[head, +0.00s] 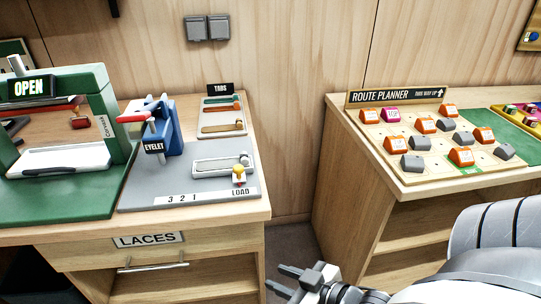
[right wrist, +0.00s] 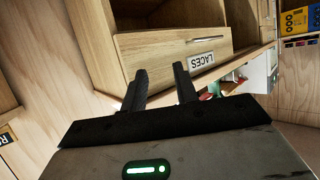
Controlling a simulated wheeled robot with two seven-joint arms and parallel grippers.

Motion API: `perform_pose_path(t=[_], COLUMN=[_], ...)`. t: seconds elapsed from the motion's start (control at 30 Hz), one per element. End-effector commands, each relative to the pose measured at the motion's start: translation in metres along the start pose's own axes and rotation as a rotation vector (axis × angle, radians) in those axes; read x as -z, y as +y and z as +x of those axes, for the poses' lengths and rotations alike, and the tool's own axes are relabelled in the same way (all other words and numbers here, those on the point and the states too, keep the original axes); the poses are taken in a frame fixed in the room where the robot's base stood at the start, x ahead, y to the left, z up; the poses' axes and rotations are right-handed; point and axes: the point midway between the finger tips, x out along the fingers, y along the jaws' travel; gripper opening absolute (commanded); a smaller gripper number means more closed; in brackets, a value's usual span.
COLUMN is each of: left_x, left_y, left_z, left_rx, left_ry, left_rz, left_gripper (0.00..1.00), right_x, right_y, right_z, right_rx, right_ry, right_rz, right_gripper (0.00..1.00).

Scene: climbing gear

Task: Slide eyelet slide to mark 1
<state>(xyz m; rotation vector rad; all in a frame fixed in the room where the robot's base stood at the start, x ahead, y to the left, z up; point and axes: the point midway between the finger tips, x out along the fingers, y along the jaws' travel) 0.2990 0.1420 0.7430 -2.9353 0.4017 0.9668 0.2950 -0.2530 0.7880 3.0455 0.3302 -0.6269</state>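The eyelet slide (head: 239,174), with a yellow knob, is at the right end of the grey base board (head: 140,190), by the LOAD mark. A white strip (head: 205,198) along the board's front edge reads 3, 2, 1 and, at the right, LOAD. The blue eyelet press (head: 167,128) with a red-tipped lever stands at the back of the board. My right gripper (head: 277,277) is open and empty, in front of and below the bench's right corner, apart from the slide. Its two separated fingers (right wrist: 160,70) show in the right wrist view. My left gripper is not in view.
A green frame (head: 105,110) with an OPEN sign stands left of the board. The LACES drawer (head: 180,255) is below the bench top. A gap separates this bench from the route planner table (head: 405,180) at right. A TABS tray (head: 222,112) lies behind the slide.

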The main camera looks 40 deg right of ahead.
Motion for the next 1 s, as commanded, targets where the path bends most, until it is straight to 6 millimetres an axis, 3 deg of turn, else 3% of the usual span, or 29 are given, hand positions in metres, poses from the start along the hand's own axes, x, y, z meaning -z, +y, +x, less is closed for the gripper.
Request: perform_pose_path(t=[0.03, 0.1, 0.2, 0.3, 0.47, 1.0], left_x=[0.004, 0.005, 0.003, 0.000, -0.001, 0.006], left_y=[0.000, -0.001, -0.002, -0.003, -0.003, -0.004], left_z=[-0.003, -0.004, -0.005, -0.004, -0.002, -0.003], left_rx=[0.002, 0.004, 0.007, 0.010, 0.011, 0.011], left_ry=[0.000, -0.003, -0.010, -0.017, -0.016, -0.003], left_rz=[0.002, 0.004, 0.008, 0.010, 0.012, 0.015], left_gripper=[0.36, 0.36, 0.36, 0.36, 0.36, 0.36], right_x=[0.024, 0.058, 0.101, 0.127, 0.140, 0.176], right_y=[0.025, 0.052, 0.075, 0.086, 0.090, 0.088], right_z=[-0.015, -0.029, -0.044, -0.052, -0.044, 0.040], right_rx=[0.002, 0.003, 0.013, 0.020, 0.018, 0.017], right_ry=[0.067, 0.173, 0.300, 0.379, 0.411, 0.410], right_rz=[-0.024, -0.034, -0.039, -0.036, -0.032, -0.031], right_gripper=[0.30, 0.30, 0.30, 0.30, 0.30, 0.30])
